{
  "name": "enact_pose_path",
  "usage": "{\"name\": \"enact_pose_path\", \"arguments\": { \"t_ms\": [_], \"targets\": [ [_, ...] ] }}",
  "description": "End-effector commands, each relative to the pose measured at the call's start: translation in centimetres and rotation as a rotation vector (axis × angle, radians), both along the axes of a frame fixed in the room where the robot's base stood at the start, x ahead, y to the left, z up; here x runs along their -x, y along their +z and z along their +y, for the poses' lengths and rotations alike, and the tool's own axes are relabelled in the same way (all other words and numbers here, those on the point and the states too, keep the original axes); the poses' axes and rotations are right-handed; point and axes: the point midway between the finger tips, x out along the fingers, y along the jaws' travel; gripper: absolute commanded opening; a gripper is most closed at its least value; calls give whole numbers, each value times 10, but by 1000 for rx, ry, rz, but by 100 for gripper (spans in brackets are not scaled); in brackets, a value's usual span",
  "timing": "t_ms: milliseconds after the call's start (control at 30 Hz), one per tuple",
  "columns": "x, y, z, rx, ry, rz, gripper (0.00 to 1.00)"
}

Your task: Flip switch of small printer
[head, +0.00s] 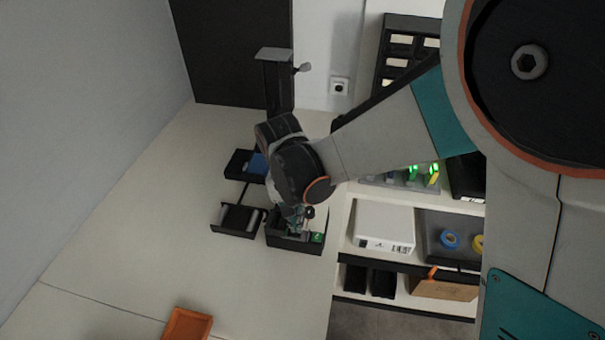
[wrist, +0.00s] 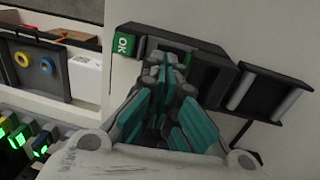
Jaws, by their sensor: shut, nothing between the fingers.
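A small black box-like device (head: 292,248) with a green patch stands on the light table, below my arm in the head view. In the wrist view its dark body (wrist: 208,52) carries a green "OK" mark (wrist: 125,44). I take it for the small printer, though I cannot be sure. My gripper (head: 301,213) is over this device, and its closed fingers (wrist: 165,64) cover part of it. They hold nothing. I cannot tell whether they touch it. No switch can be made out; the fingers hide part of the device.
A black unit with a pale roller (head: 238,218) sits just left of the device. Behind it is a black tray (head: 238,165) with something blue. A shelf at right holds a white box (head: 382,226) and tape rolls (head: 449,239). An orange tray (head: 187,325) lies in front; the left table is clear.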

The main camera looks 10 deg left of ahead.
Motion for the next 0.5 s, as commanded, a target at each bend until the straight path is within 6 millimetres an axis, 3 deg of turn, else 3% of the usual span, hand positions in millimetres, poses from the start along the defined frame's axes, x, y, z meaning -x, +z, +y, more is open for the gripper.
{"name": "enact_pose_path", "arguments": {
  "t_ms": [500],
  "targets": [
    [0,-8,-1,-3,-1,0,0]
  ]
}}
